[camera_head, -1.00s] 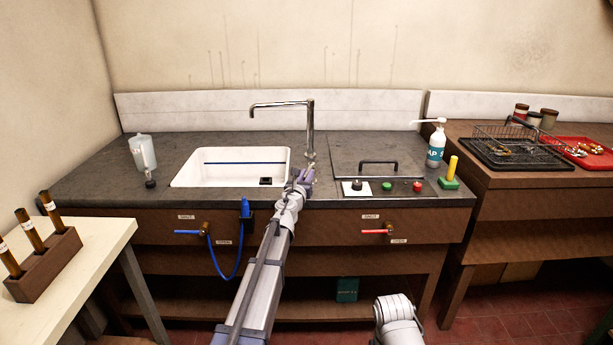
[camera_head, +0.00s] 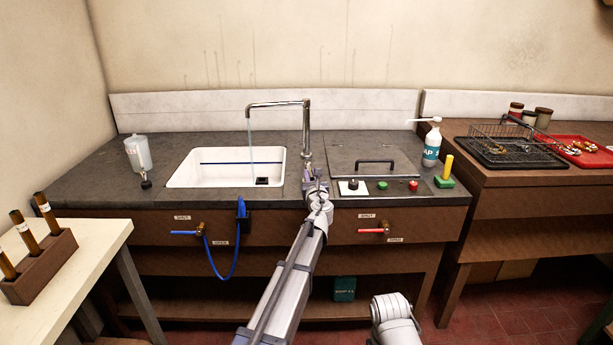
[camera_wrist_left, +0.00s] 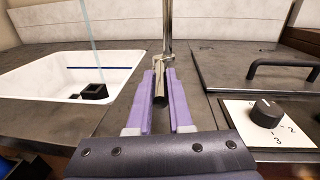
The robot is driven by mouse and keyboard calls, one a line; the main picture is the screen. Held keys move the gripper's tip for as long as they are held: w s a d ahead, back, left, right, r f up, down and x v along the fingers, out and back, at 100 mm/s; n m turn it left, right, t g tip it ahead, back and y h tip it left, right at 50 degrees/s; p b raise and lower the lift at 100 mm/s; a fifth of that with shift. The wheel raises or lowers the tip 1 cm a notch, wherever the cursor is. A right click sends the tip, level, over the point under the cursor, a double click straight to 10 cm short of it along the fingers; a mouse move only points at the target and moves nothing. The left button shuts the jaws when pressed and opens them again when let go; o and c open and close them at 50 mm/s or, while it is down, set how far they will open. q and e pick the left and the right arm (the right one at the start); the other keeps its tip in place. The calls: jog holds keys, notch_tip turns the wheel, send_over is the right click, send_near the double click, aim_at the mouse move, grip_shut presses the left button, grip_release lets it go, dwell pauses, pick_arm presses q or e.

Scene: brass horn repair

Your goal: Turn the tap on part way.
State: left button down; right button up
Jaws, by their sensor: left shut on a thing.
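The chrome tap (camera_head: 306,128) stands behind the right side of the white sink (camera_head: 188,178), its spout reaching left over the basin. A thin stream of water (camera_head: 250,140) falls from the spout into the sink and also shows in the left wrist view (camera_wrist_left: 90,40). My left gripper (camera_head: 312,172) is at the foot of the tap. In the left wrist view its purple fingers (camera_wrist_left: 160,80) are shut on the tap lever (camera_wrist_left: 158,98), which lies between them and points toward me. My right gripper is out of view.
Right of the tap are a lidded panel with a black handle (camera_head: 376,162), a black knob (camera_head: 352,185), a green button (camera_head: 383,185) and a red button (camera_head: 413,185). A soap bottle (camera_head: 431,150) stands farther right. A clear jug (camera_head: 138,153) stands left of the sink.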

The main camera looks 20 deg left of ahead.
pick_arm(q)
jog(key=shift+w+d+n+y, duration=0.2)
jog(key=shift+n+y, duration=0.1)
jog(key=shift+y, duration=0.1)
jog(key=shift+s, duration=0.1)
jog(key=c, duration=0.8)
grip_release()
jog(key=v, duration=0.7)
jog(key=shift+s+d+r, duration=0.1)
jog(key=shift+s+d, duration=0.1)
jog(key=shift+s, duration=0.15)
